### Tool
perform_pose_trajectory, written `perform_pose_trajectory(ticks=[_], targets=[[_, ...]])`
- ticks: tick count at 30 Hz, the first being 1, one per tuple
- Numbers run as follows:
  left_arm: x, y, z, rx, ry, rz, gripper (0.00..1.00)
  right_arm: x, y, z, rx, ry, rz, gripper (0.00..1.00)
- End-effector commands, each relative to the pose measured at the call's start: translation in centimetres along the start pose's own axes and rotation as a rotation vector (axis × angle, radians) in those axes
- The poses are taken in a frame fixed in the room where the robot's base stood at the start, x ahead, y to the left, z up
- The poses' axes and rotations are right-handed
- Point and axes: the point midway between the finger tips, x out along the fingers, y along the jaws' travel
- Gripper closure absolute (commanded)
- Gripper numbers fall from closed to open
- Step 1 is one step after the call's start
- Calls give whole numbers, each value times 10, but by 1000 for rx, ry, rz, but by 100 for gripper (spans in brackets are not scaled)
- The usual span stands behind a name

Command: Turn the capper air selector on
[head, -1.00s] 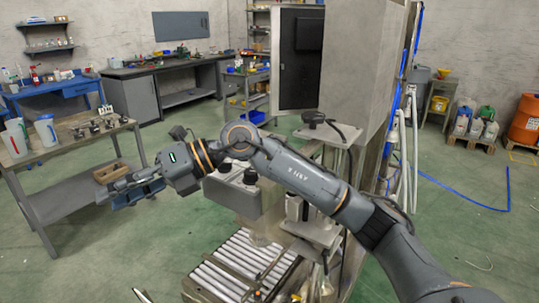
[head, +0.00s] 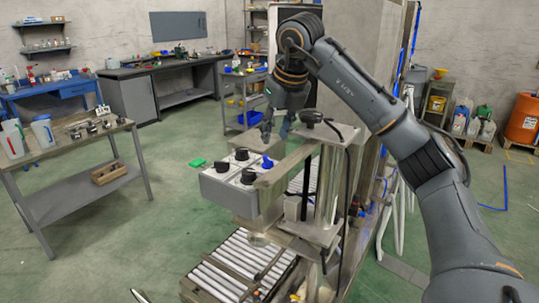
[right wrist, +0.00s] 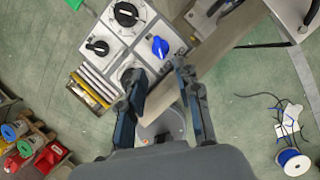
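A grey control box (head: 228,192) stands above the roller conveyor. Its white-plated top carries several selector knobs. Three are black, and one is a blue knob (head: 267,162) at the right corner. I cannot read any labels, so I cannot tell which is the capper air selector. In the right wrist view the blue knob (right wrist: 160,46) lies just beyond the fingertips, a large black knob (right wrist: 126,14) is farther up, and another black knob (right wrist: 98,47) is to the left. My right gripper (head: 276,134) is open and empty, pointing down above and behind the box. It also shows in the right wrist view (right wrist: 158,70).
The roller conveyor (head: 238,266) runs below. A grey side table (head: 75,150) is at left, with open green floor between.

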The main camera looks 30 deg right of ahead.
Motion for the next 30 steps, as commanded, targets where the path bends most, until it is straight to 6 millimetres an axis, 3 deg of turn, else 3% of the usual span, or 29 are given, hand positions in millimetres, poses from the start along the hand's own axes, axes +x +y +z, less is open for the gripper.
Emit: perform_pose_trajectory(ticks=[6, 12, 25, 30], targets=[[-7, 0, 0, 0, -1, 0, 100, 46, 0, 0, -1, 3, 0, 67], [-11, 0, 0, 0, -2, 0, 100, 73, 0, 0, -1, 1, 1, 67], [-11, 0, 0, 0, -2, 0, 100, 83, 1, 0, -1, -2, 2, 67], [-11, 0, 0, 0, -2, 0, 100, 83, 1, 0, -1, -2, 2, 100]])
